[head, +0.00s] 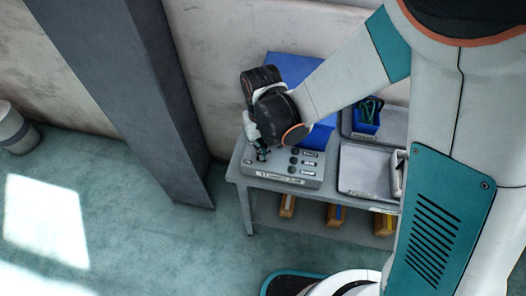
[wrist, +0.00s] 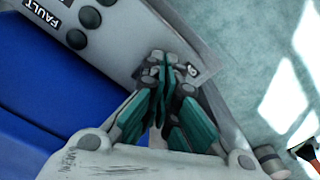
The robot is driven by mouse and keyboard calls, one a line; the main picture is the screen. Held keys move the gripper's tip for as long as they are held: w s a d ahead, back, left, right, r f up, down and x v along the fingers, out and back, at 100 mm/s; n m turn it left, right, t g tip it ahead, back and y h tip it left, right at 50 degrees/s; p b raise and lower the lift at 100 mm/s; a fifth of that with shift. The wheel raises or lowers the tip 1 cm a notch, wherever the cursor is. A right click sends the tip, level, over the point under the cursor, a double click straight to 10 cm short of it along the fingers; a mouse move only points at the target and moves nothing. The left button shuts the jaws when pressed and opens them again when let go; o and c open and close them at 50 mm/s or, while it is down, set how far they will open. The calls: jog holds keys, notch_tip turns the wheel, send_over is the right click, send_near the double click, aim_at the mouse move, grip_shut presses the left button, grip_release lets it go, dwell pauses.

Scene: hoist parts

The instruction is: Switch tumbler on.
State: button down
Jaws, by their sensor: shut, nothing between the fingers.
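My gripper (head: 261,155) is shut and points down at the left end of a grey control box (head: 280,179) on the table. In the wrist view the teal fingers (wrist: 160,72) are pressed together, their tips over the box's panel (wrist: 130,45). The tumbler is not clearly visible; the fingers cover that part of the panel. I cannot tell its position or whether the tips touch it. A small dark mark (wrist: 193,71) shows on the plate beside the fingertips. Dark round buttons (wrist: 90,17) with labels, one reading FAULT, sit apart from the fingers.
The grey table (head: 246,181) also holds a blue box (head: 290,66) behind my gripper, a grey tray (head: 362,172) and a small blue bin (head: 366,122) to the right. A thick grey pillar (head: 130,85) stands left of the table. Open floor lies in front.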

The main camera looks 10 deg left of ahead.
jog(key=shift+f+b, duration=0.95)
jog(key=shift+f, duration=0.1)
dwell(0.6)
jog(key=shift+r+p, duration=2.3)
jog(key=shift+r, duration=1.25)
